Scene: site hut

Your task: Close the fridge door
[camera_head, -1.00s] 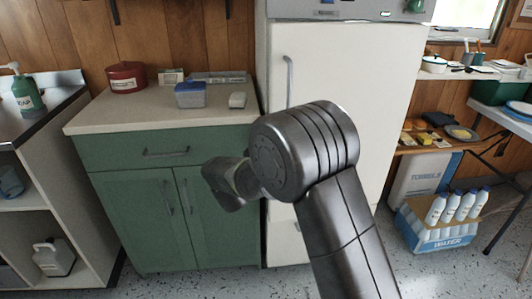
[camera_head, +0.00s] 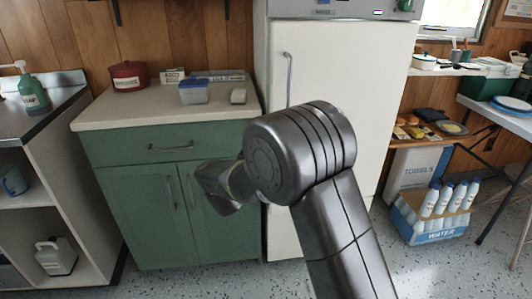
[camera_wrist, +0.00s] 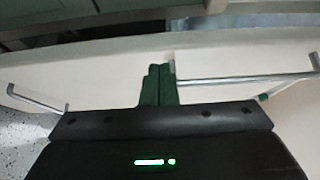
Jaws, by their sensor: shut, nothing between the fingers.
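The white fridge door (camera_head: 345,70) stands behind my arm in the head view, with an upright metal handle (camera_head: 289,80) near its left edge. It looks flush with the fridge body, but a small gap cannot be ruled out. In the wrist view the white fridge front (camera_wrist: 235,55) spans the picture, with one metal handle (camera_wrist: 250,79) at right and another (camera_wrist: 38,100) at left. My gripper (camera_wrist: 158,70) has its green fingers together and empty, in front of the fridge front between these handles. Contact cannot be told. In the head view my arm hides the fingers.
A green cabinet (camera_head: 180,148) with a pale countertop (camera_head: 140,108) stands left of the fridge. The speckled floor (camera_head: 210,282) in front is clear.

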